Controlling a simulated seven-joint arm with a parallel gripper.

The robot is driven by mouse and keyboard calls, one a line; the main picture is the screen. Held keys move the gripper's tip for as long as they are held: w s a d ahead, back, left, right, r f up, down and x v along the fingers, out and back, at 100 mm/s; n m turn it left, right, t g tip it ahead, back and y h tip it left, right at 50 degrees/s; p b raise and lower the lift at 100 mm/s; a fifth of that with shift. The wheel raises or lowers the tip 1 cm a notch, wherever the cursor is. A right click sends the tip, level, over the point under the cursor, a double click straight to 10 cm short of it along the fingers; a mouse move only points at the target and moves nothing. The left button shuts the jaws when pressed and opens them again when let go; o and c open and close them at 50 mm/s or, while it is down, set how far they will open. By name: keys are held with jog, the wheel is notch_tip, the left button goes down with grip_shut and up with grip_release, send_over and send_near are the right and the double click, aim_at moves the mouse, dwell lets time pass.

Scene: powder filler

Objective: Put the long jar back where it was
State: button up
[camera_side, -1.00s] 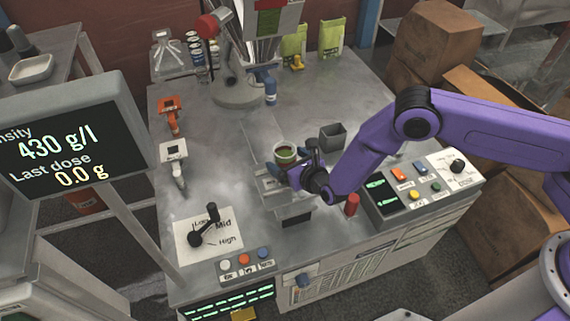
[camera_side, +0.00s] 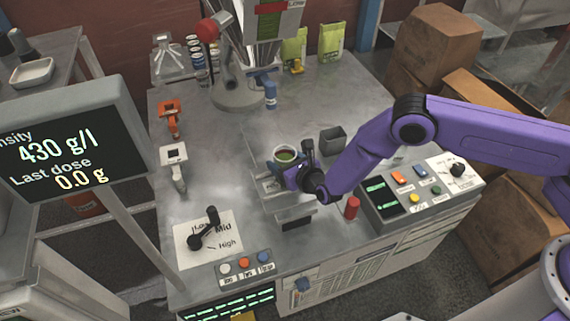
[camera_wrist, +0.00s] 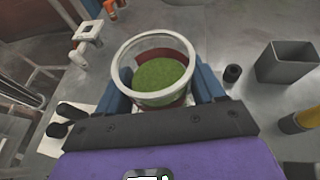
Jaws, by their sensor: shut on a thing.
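The long jar (camera_wrist: 158,48) is a clear round jar with green powder inside and a red band on its wall. In the wrist view it sits upright between the two blue fingers of my gripper (camera_wrist: 163,88), which is shut on it. In the side view the jar (camera_side: 286,154) is over the middle of the metal table, above a small grey platform (camera_side: 291,212). My gripper (camera_side: 292,174) reaches it from the right. I cannot tell whether the jar's base touches anything.
A dark grey square bin (camera_side: 333,140) stands just right of the jar. A red cylinder (camera_side: 352,207) and a button panel (camera_side: 415,188) lie front right. A lever (camera_side: 205,235) is front left. The filler's stand (camera_side: 238,92) is behind. Table left of the jar is mostly clear.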

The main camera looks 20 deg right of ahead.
aim_at(286, 153)
jog(key=shift+r, duration=0.45)
notch_tip(286, 153, up, 3)
jog(key=shift+s+d+f, duration=0.1)
jog(key=shift+s, duration=0.05)
jog(key=s+d+r, duration=0.7)
jog(key=s+r, duration=0.2)
jog(key=s, duration=0.2)
jog(key=d+f+m+h, duration=0.3)
jog(key=d, duration=0.6)
jog(key=d+f+m+g+h, duration=0.1)
jog(key=d+f+m+h, duration=0.25)
jog(key=d, duration=0.45)
jog(key=d+f+m+h, duration=0.3)
jog(key=d+h, duration=0.1)
jog(key=d, duration=0.5)
jog(key=shift+n, duration=0.25)
jog(key=shift+w+d+f, duration=0.1)
jog(key=shift+w+f, duration=2)
jog(key=shift+w, duration=0.3)
jog(key=shift+w+f, duration=2.1)
jog(key=shift+w, duration=0.35)
jog(key=shift+w+d+f, duration=0.1)
jog(key=shift+w+f, duration=2)
jog(key=shift+w, duration=0.3)
